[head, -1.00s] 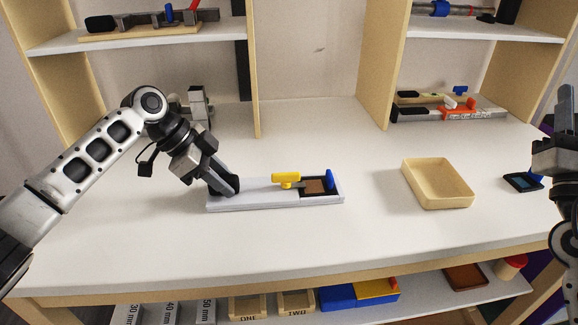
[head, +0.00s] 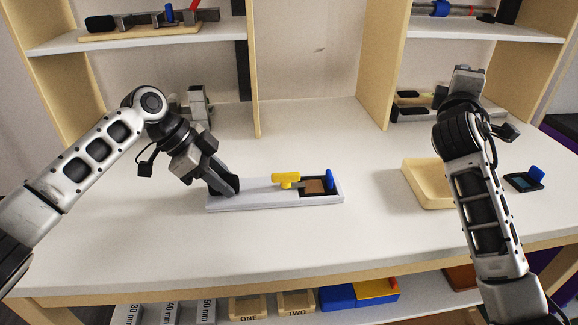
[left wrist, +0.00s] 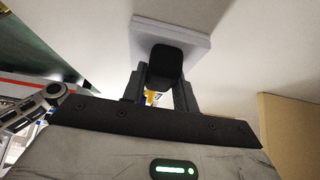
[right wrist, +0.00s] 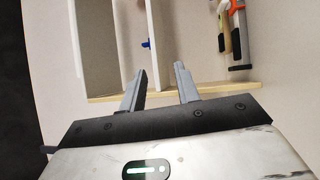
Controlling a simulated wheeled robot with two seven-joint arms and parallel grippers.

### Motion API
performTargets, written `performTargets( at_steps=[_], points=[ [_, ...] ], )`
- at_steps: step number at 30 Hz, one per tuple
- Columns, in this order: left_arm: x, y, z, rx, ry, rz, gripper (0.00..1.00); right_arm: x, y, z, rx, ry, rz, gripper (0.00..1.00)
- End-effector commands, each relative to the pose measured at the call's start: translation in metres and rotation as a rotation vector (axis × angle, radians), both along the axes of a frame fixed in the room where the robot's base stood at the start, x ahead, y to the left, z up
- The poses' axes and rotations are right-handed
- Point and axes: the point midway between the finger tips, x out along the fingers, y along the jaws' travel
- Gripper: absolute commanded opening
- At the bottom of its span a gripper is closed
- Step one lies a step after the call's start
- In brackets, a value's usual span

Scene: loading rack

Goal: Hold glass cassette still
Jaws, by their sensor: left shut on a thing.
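A long pale fixture (head: 255,203) lies on the table, with a yellow handle (head: 286,179), a brown square in a dark recess and an upright blue tab (head: 330,178) at its right end. My left gripper (head: 226,187) is shut on a black block (left wrist: 165,66) at the fixture's left end. A small dark frame with a blue tab (head: 523,181) lies at the table's right. I cannot tell which of these is the glass cassette. My right gripper (right wrist: 160,75) is open and empty, raised before the right shelf; its fingers are hard to see in the head view.
A shallow tan tray (head: 422,185) stands right of the fixture, partly hidden by my right arm. Shelves with tools stand at the back left and right. Labelled boxes and a blue box (head: 337,297) sit below the tabletop. The table's front strip is clear.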

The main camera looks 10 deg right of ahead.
Motion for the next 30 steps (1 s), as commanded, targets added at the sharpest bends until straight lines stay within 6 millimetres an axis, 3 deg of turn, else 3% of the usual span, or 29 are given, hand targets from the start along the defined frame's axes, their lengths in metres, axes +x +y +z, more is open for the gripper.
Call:
performTargets(
  at_steps=[3, 6, 11, 15, 21, 30],
  points=[
    [0.0, 0.0, -0.001, 0.001, 0.001, -0.001, 0.0, 0.04, 0.042, -0.023, 0.213, 0.129, 0.132, 0.32],
    [0.0, 0.0, -0.001, 0.001, 0.001, -0.001, 0.0, 0.061, 0.085, -0.042, 0.367, 0.271, 0.242, 0.32],
    [0.0, 0.0, -0.001, 0.001, 0.001, -0.001, 0.0, 0.073, 0.156, -0.064, 0.558, 0.541, 0.401, 0.32],
    [0.0, 0.0, -0.001, 0.001, 0.001, -0.001, 0.0, 0.061, 0.211, -0.072, 0.675, 0.81, 0.519, 0.32],
    [0.0, 0.0, -0.001, 0.0, 0.001, -0.001, 0.0, 0.02, 0.264, -0.063, 0.771, 1.185, 0.643, 0.32],
    [0.0, 0.0, -0.001, 0.0, 0.001, -0.001, 0.0, -0.025, 0.287, -0.039, 0.816, 1.493, 0.728, 0.32]
  ],
)
